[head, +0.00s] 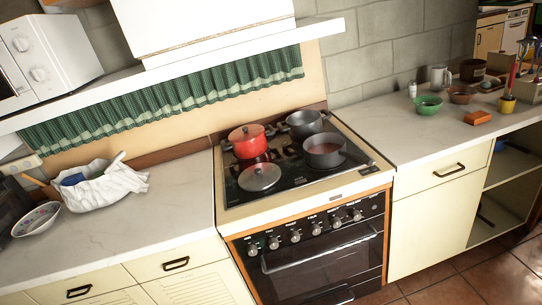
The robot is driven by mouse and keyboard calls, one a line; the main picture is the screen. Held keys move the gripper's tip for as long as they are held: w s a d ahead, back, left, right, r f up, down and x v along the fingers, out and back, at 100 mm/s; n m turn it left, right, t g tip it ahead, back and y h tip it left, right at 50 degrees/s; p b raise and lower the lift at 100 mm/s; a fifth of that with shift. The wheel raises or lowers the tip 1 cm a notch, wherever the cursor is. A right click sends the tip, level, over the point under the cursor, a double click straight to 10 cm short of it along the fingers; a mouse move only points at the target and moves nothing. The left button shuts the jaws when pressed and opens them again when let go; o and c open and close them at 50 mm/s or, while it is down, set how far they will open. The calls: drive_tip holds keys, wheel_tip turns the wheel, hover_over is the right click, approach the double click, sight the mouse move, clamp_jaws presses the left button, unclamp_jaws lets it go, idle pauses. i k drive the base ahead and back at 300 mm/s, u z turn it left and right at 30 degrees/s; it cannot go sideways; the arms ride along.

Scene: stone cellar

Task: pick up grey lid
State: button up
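The grey lid (260,178) lies on the front left of the black stove top (290,183). It is round with a small knob in the middle. Whether a pan is under it I cannot tell; it looks low and flat. A red pot (248,143) with a lid stands just behind it. A dark grey pot (325,151) stands open to its right, and another dark pot (304,123) stands at the back right. My gripper is not in view.
A white bag (104,190) and a patterned bowl (36,220) sit on the left counter. A green bowl (428,106) and an orange block (478,118) sit on the right counter. A white shelf (190,72) with a green curtain (175,98) runs above. Both counters have bare room beside the stove.

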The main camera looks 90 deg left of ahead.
sight(257, 177)
drive_tip(key=u, duration=0.5)
drive_tip(key=i, duration=0.95)
drive_tip(key=u, duration=1.1)
drive_tip(key=i, duration=0.55)
drive_tip(key=u, duration=0.3)
drive_tip(key=k, duration=0.9)
drive_tip(key=u, duration=0.2)
drive_tip(key=i, duration=0.9)
drive_tip(key=z, duration=0.1)
